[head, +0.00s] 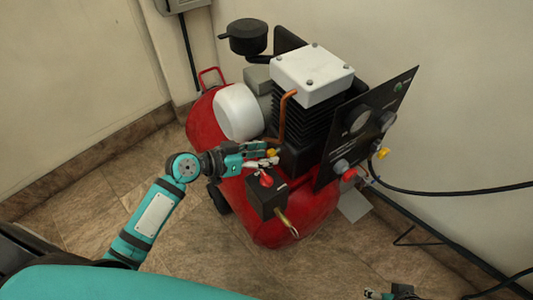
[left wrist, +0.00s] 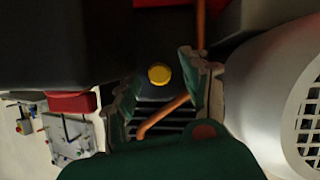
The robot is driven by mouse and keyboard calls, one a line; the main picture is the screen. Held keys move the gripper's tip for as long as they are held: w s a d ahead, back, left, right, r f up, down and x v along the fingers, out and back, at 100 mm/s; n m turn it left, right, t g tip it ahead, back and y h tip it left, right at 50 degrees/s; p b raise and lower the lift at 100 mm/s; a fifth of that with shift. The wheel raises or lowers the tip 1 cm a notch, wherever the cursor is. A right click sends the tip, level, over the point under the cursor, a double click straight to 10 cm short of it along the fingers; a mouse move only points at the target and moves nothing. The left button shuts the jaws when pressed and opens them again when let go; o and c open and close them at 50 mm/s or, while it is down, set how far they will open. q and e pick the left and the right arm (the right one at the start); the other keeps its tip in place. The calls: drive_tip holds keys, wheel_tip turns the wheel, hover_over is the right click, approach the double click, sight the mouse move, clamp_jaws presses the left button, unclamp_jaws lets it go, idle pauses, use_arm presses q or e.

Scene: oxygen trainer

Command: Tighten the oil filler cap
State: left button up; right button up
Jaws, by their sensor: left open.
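The oil filler cap, a small round yellow cap, shows in the left wrist view (left wrist: 159,74) on the dark pump body. In the head view the yellow cap (head: 271,153) shows just beyond my left gripper's fingertips. My left gripper (head: 266,158) is open and reaches in from the left over the red tank. In the left wrist view its two fingers (left wrist: 162,82) stand apart, with the cap seen in the gap between them. The cap looks apart from both fingers, though the exact distance cannot be told. My right gripper (head: 392,294) shows only partly at the bottom edge.
The red compressor tank (head: 290,225) carries a finned pump with a white top (head: 312,72), a copper pipe (head: 283,118) and a white motor cover (head: 238,112). A black box with a red knob (head: 266,180) stands close below my left gripper. A black panel (head: 365,125) is to the right.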

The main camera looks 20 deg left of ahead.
use_arm(q)
drive_tip(key=v, duration=1.1)
